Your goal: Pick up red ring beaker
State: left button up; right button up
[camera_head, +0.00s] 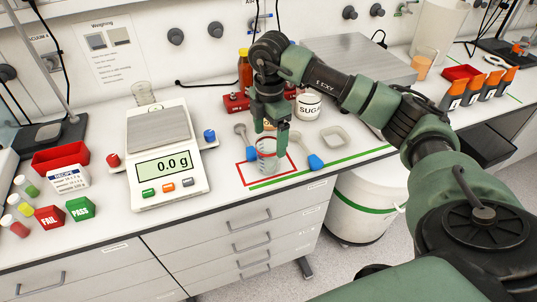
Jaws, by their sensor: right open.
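A clear beaker (266,163) with reddish markings stands upright inside a red square outline on the white bench, to the right of the scale. I take it to be the red ring beaker, though a ring is hard to make out. My right gripper (270,137) points down directly over it, fingers open, with one finger overlapping the beaker's right side in the picture. I cannot tell whether the finger touches the glass or is inside or outside the rim. The gripper partly hides the beaker's top. My left gripper is not in view.
Blue-ended spoons (317,162) lie on both sides of the beaker. A green line runs in front near the bench edge.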

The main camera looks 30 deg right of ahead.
aim_at(268, 157)
jog(key=f+p, duration=0.1)
jog(key=f, duration=0.3)
jog(key=f+p, duration=0.1)
jog(key=f, duration=0.1)
jog(key=shift+s+a+f+p, duration=0.2)
jog(key=shift+a+f+p, duration=0.05)
jog(key=shift+a+p, duration=0.05)
jog(key=shift+f, duration=0.5)
jog(key=shift+w, duration=0.1)
jog(key=c, duration=1.5)
